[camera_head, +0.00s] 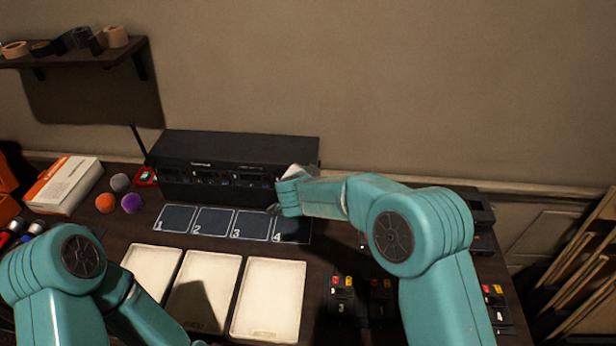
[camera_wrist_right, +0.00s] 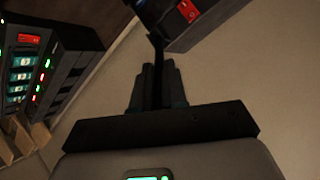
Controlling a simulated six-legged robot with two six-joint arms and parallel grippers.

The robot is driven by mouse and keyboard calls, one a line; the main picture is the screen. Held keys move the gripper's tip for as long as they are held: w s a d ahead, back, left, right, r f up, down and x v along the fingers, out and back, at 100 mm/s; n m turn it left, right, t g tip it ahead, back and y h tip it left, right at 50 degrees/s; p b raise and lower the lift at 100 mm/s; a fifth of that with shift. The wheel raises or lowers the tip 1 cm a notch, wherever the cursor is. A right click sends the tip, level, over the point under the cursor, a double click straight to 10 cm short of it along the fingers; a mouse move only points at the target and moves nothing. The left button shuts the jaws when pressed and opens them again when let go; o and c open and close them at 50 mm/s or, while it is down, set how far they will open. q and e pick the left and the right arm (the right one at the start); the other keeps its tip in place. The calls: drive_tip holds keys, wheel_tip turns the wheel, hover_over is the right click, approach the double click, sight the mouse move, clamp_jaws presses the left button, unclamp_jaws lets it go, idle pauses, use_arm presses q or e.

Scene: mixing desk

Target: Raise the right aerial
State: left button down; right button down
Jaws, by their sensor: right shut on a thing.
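The black wireless receiver (camera_head: 225,146) stands at the back of the desk against the wall. Its left aerial (camera_head: 138,143) sticks up at the left end, leaning left. The right aerial is hidden in the head view behind my right arm. In the right wrist view it is a thin black rod (camera_wrist_right: 155,46) that runs from a dark box with a red label (camera_wrist_right: 190,14) down between my fingers. My right gripper (camera_wrist_right: 158,72) is shut on this rod. In the head view its hand covers the receiver's right end. My left arm is at lower left, its gripper out of view.
Numbered pads (camera_head: 213,221) lie before the receiver, with three cream trays (camera_head: 269,299) nearer. Black packs (camera_head: 341,301) stand at right. Coloured foam balls (camera_head: 104,202) and a white-orange box (camera_head: 66,184) sit at left. A shelf (camera_head: 75,57) hangs at upper left.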

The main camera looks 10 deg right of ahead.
drive_tip(key=c, duration=1.2)
unclamp_jaws()
drive_tip(key=shift+o, duration=0.2)
drive_tip(key=shift+s+a+r, duration=0.1)
drive_tip(key=shift+s+r, duration=0.15)
drive_tip(key=shift+s, duration=0.1)
drive_tip(key=b+v, duration=0.2)
drive_tip(key=v, duration=1.3)
drive_tip(key=shift+s, duration=0.25)
